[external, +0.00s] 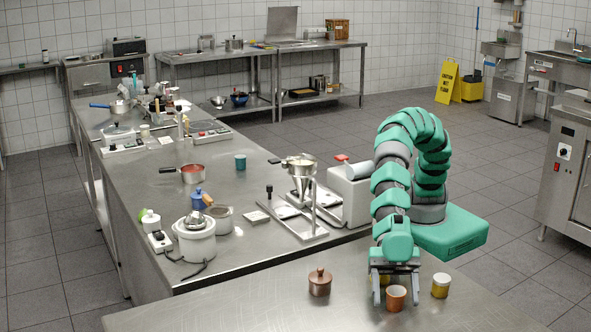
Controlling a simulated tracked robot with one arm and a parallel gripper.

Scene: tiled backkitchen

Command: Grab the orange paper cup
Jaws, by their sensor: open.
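The orange paper cup (396,299) stands upright on the bare front steel table (255,314). My gripper (394,285) hangs down from above, just behind the cup in this view. The cup covers part of the space below the gripper. I cannot tell whether a finger touches the cup.
A yellow jar with a white top (440,285) stands close to the right of the cup. A brown lidded pot (320,282) stands to the left. The table left of that pot is clear. A long counter (140,200) with kitchenware lies behind.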

